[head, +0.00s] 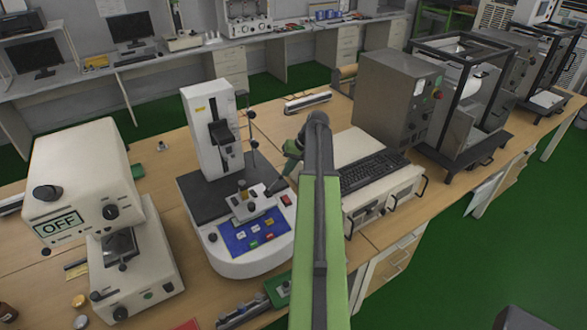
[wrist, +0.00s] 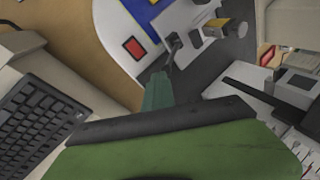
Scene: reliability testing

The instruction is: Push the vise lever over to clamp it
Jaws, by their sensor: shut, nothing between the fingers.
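The vise (head: 248,205) is a small light-grey block with dark knobs on the front base of the white testing machine. It also shows at the top of the wrist view (wrist: 200,22), beside a yellowish cylinder. A small dark part on its near side, seen in the wrist view, looks like the lever (wrist: 172,42). My gripper (head: 274,187) reaches down from the upper right to the vise's right side. Its closed, empty fingers (wrist: 166,72) point at the lever. I cannot tell whether they touch it.
The machine's column (head: 212,130) rises behind the vise. A blue panel with buttons (head: 255,235) and a red switch (head: 286,199) lie close by. A keyboard (head: 372,172) on a white unit stands to the right. A beige instrument reading OFF (head: 80,180) stands left.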

